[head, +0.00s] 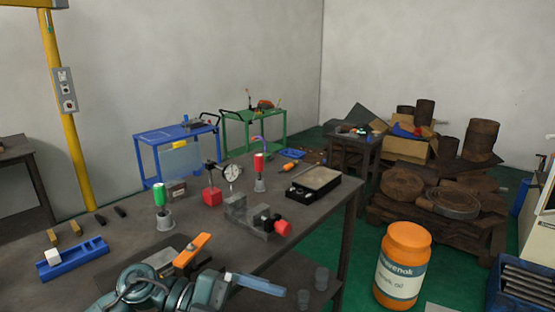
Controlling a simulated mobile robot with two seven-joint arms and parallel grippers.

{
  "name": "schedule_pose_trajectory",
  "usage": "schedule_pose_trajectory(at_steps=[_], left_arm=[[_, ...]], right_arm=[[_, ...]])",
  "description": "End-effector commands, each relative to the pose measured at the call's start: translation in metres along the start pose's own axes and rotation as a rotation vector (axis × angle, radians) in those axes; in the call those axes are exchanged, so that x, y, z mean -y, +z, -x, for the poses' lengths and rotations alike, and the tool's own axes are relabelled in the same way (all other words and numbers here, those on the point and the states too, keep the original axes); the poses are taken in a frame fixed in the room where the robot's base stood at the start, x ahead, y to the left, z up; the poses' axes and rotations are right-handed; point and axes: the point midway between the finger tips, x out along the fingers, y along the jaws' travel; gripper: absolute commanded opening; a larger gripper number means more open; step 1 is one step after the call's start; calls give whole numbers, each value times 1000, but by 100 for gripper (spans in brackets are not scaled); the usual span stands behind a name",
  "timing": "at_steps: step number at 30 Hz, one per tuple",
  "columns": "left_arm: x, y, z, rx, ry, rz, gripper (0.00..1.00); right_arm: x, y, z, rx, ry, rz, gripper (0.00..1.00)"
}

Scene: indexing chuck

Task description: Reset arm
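Part of one of my arms (150,288), grey-teal and jointed, shows at the bottom edge, left of centre, over the near side of the workbench (110,235). I take it for my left arm. An orange bar (192,250) with a dark spot and a pale blue bar (255,284) show beside its links. I cannot tell whether these are gripper fingers or separate things. No clear fingertips or held object show. My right gripper is not in view.
On the bench stand a grey chuck fixture (248,215) with a red knob, a dial gauge (231,173) on a red base, green (160,194) and red-topped (259,163) tools, an open black case (313,184) and a blue tray (75,258). An orange jar (402,265) stands right of the bench.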

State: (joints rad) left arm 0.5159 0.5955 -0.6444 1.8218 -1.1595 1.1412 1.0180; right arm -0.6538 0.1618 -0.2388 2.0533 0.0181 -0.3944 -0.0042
Motion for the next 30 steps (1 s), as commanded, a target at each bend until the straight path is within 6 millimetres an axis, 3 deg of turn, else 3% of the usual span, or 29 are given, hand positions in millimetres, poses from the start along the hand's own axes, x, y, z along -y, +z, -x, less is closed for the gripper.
schedule_pose_trajectory(at_steps=[1,3,6,8,11,14,15,18,21,25,30], left_arm=[[5,-8,-12,-46,-173,31,98],[17,-10,-15,-58,-410,79,98],[22,2,-3,3,-726,198,98],[15,16,9,79,-892,297,98],[-20,45,31,261,-1111,503,98],[-84,70,48,485,-1238,757,98],[-113,76,51,572,-1258,859,98],[-179,78,52,747,-1254,1081,98],[-230,71,47,863,-1212,1248,98],[-267,60,42,939,-1161,1375,98],[-279,56,39,962,-1138,1416,98]], right_arm=[[0,0,0,1,0,-1,36],[0,1,1,2,0,-1,36],[0,2,1,5,1,-2,36],[0,4,2,9,0,-3,36],[1,7,3,17,0,-5,36],[1,10,4,24,0,-6,36],[1,11,4,26,0,-6,36],[1,11,4,27,1,-7,36],[1,11,4,26,1,-7,36],[1,10,4,25,1,-7,36],[0,8,3,20,2,-5,36]])
